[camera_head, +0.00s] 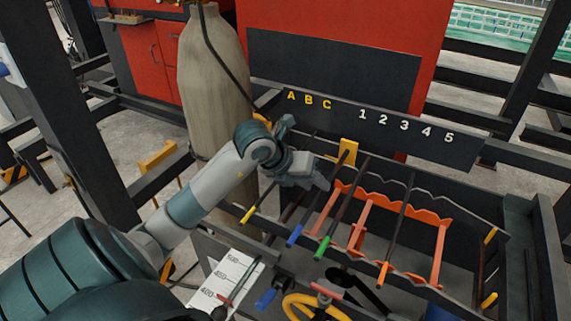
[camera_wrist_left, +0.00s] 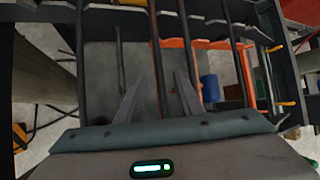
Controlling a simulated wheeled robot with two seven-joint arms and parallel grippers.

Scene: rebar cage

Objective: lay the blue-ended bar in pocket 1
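The blue-ended bar (camera_head: 295,235) lies sloping across the cage, its blue end toward me, between the yellow-ended bar (camera_head: 247,214) and the green-ended bar (camera_head: 322,248). Its far part is hidden by my left gripper (camera_head: 312,178), which is just above it. In the left wrist view the two fingers (camera_wrist_left: 160,76) are spread, with a dark bar (camera_wrist_left: 156,45) running between them; I cannot tell its end colour or any contact. The number 1 (camera_head: 362,114) is on the dark back board (camera_head: 430,142). My right gripper is not in view.
An orange-ended bar (camera_head: 383,272) lies farther right. Notched orange rack strips (camera_head: 440,250) stand in the cage. A yellow tab (camera_head: 348,150) stands near the back board. A grey gas cylinder (camera_head: 213,80) stands behind my left arm. A yellow ring (camera_head: 296,304) lies in front.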

